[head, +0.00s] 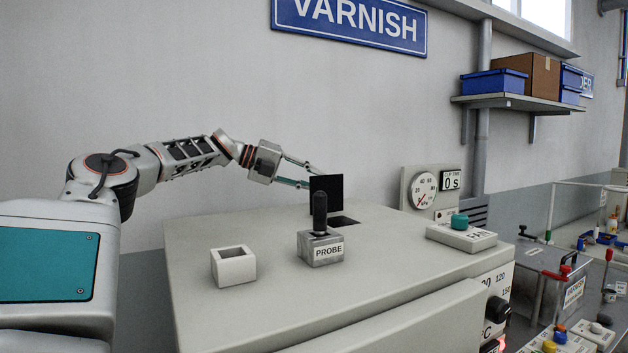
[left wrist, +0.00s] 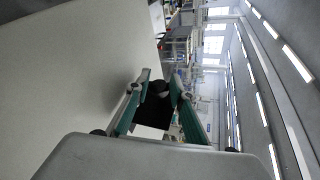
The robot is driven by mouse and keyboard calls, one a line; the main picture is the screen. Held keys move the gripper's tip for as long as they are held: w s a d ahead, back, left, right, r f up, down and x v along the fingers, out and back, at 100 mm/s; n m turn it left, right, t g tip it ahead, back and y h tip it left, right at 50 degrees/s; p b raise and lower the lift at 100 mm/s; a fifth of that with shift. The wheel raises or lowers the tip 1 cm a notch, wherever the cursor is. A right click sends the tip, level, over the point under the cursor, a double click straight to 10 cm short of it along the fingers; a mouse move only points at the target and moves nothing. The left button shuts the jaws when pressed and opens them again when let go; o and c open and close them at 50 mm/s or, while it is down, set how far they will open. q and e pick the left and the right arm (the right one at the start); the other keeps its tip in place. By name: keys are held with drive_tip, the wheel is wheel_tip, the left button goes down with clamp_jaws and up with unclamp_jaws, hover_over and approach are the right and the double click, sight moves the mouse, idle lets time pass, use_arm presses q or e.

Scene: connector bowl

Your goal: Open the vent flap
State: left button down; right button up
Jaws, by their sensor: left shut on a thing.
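The vent flap (head: 327,192) is a black square plate standing upright on top of the pale cabinet. A dark opening (head: 344,221) shows at its foot in the cabinet top. My left gripper (head: 310,177) reaches in from the left and is shut on the flap near its upper left edge. In the left wrist view the flap (left wrist: 153,112) is a dark patch between the two teal fingers (left wrist: 160,84). The far side of the flap is hidden. My right gripper is not in view.
The cabinet top (head: 210,230) carries a white open box (head: 233,266) and a grey block labelled PROBE (head: 321,248) holding a black-handled probe (head: 320,210). A gauge panel (head: 424,190) and a box with a teal knob (head: 460,234) stand at right. The left part of the top is clear.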

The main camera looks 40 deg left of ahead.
use_arm(q)
drive_tip(key=shift+a+f, duration=0.1)
drive_tip(key=shift+f, duration=0.95)
drive_tip(key=c, duration=1.8)
unclamp_jaws()
drive_tip(key=shift+s, duration=0.1)
drive_tip(key=shift+a, duration=0.15)
drive_tip(key=shift+r, duration=0.15)
drive_tip(key=shift+r, duration=0.1)
drive_tip(key=v, duration=1.2)
drive_tip(key=shift+r, duration=0.3)
